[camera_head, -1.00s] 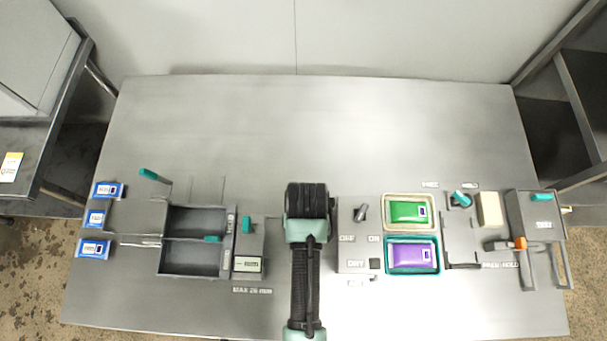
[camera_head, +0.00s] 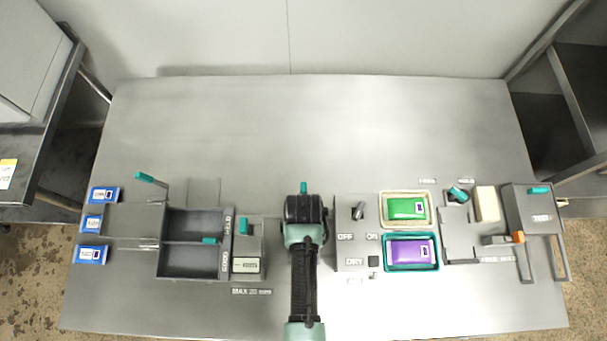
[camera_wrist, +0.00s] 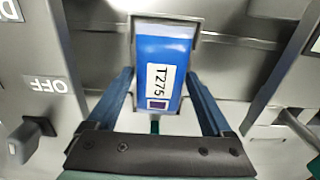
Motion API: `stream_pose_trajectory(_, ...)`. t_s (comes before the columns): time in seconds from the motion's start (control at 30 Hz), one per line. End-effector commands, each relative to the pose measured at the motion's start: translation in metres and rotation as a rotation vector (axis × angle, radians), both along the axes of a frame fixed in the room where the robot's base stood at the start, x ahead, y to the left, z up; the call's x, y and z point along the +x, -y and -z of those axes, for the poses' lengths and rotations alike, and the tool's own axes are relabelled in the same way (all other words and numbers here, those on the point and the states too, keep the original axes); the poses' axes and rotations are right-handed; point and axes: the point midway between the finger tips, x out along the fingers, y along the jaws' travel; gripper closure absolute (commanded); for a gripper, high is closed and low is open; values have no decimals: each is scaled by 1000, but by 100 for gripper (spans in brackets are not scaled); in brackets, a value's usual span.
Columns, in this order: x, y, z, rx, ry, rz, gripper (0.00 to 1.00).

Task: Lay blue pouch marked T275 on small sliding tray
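The blue pouch marked T275 (camera_wrist: 151,55) is between the two fingers of my gripper (camera_wrist: 160,76) in the wrist view, label facing the camera. The fingertips appear to meet its two long sides. Below it, thin metal edges of the small sliding tray (camera_wrist: 199,24) show around the pouch. I cannot tell whether the pouch touches the tray floor. In the head view my gripper (camera_head: 304,210) points down between the left fixture and the OFF/ON panel and hides the pouch. A teal handle (camera_head: 303,187) shows just beyond it.
Three other blue pouches (camera_head: 93,223) lie at the left. A two-part dark bin (camera_head: 190,262) stands left of my gripper. To the right are the switch panel (camera_head: 350,262), a green pouch (camera_head: 406,208) and a purple pouch (camera_head: 409,250) in trays. The back of the table is clear.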

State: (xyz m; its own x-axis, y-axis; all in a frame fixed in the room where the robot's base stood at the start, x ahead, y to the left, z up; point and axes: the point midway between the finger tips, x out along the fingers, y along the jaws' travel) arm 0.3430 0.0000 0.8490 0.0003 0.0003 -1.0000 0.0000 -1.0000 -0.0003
Motion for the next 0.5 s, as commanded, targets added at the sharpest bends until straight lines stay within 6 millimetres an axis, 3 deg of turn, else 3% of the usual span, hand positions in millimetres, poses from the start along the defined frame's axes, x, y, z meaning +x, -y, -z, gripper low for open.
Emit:
stream_pose_trajectory(0.07, 0, 0, 0, 0, 0, 0, 0)
stream_pose_trajectory(0.3, 0, 0, -2, 0, 1, 0, 0)
stream_pose_trajectory(0.5, 1, 0, -19, 0, 4, 0, 0)
